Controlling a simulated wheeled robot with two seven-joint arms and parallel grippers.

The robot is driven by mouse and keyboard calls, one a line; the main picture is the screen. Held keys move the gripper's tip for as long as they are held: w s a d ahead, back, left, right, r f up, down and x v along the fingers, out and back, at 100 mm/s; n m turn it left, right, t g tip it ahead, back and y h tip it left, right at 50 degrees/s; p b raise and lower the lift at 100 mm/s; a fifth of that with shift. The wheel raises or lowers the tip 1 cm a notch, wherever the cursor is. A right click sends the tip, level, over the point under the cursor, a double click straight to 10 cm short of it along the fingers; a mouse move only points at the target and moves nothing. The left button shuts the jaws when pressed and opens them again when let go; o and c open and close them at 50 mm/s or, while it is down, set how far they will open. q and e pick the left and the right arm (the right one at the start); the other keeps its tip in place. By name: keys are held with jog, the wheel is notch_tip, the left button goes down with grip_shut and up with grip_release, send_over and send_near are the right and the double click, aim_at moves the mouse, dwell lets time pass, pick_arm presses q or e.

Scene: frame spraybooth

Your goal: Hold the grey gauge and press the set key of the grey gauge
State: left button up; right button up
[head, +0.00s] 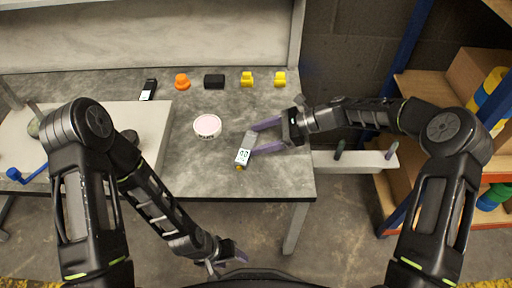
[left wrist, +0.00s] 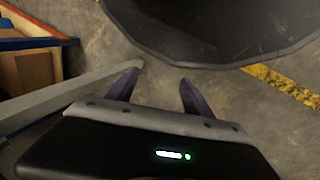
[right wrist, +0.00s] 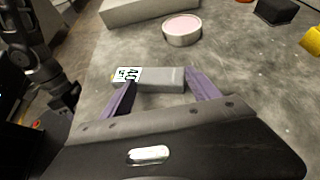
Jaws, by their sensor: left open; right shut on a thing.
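The grey gauge (head: 248,142) is over the front right part of the table in the head view. Its light face with dark digits points toward me, and a small orange-yellow part shows at its near end. In the right wrist view the gauge (right wrist: 160,80) lies across between the purple fingers. My right gripper (head: 254,137) is shut on the gauge's body; its fingers also show in the right wrist view (right wrist: 158,92). I cannot make out the set key. My left gripper (head: 238,256) is open and empty, low in front of the table, away from the gauge; its fingers show in the left wrist view (left wrist: 158,85).
A round white dish with a pink top (head: 207,126) stands left of the gauge. Along the back are a dark handheld device (head: 148,89), an orange knob-like piece (head: 182,81), a black block (head: 214,81) and two yellow pieces (head: 247,79).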

pick_arm(q)
jog(key=shift+f, duration=0.1)
jog(key=shift+c, duration=0.2)
